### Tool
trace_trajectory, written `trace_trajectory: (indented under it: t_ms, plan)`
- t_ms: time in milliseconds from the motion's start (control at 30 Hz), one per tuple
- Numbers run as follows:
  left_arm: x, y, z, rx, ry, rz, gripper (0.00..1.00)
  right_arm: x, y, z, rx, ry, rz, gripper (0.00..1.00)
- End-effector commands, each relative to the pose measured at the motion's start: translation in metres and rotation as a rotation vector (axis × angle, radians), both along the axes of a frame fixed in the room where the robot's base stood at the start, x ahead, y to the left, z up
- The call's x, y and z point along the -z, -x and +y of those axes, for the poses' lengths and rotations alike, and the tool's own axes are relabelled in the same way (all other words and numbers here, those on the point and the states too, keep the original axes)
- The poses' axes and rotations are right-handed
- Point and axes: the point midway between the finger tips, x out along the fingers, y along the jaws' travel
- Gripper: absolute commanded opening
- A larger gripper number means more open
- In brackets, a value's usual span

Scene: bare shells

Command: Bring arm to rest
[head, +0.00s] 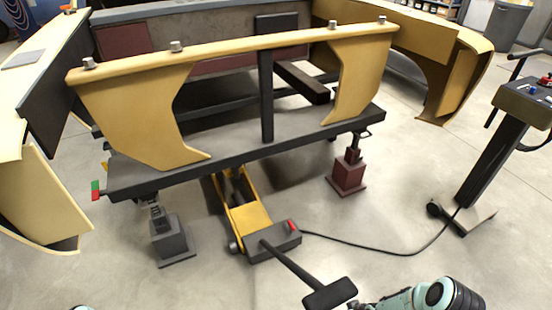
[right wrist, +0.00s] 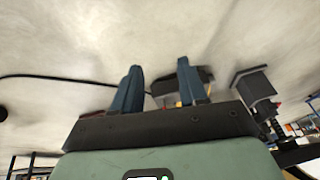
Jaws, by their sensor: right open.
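My right arm (head: 425,298) enters the head view at the bottom right, low over the floor and close to the black T-handle of the yellow jack. Its fingers are barely visible there. In the right wrist view my right gripper (right wrist: 160,85) shows two blue fingers standing wide apart with nothing between them. The dark and yellow jack lies beyond the fingertips. Of my left arm only a small teal piece (head: 82,308) shows at the bottom edge of the head view; its gripper is out of frame.
A yellow panel (head: 140,110) stands on a dark platform (head: 240,138) above a yellow jack (head: 243,212). A grey stand (head: 172,238) and a red stand (head: 347,172) flank the jack. A cable runs right to a control post (head: 490,165). Floor between the red stand and post is clear except the cable.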

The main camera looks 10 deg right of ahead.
Motion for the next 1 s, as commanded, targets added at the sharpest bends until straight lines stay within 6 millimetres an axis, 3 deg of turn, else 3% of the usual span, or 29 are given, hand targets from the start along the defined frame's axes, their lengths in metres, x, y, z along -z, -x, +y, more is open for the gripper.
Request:
trace_trajectory:
  t_ms: [33,167,300,400,533,700,1000]
  plan:
    - [-0.031,0.006,-0.004,0.007,0.009,0.009,0.00,-0.034,0.011,0.024,0.023,-0.041,0.022,0.43]
    - [-0.074,0.024,-0.015,0.031,0.038,0.057,0.00,-0.079,0.052,0.078,0.115,-0.137,0.122,0.43]
    - [-0.122,0.043,-0.028,0.060,0.071,0.118,0.00,-0.136,0.107,0.130,0.237,-0.208,0.267,0.43]
    - [-0.153,0.053,-0.036,0.081,0.093,0.160,0.00,-0.177,0.145,0.156,0.320,-0.224,0.370,0.43]
    - [-0.184,0.059,-0.043,0.102,0.115,0.198,0.00,-0.219,0.181,0.173,0.409,-0.215,0.469,0.43]
    - [-0.202,0.063,-0.048,0.114,0.128,0.222,0.00,-0.246,0.203,0.180,0.470,-0.196,0.529,0.43]
    - [-0.200,0.065,-0.048,0.115,0.130,0.228,0.00,-0.245,0.209,0.180,0.478,-0.193,0.540,0.43]
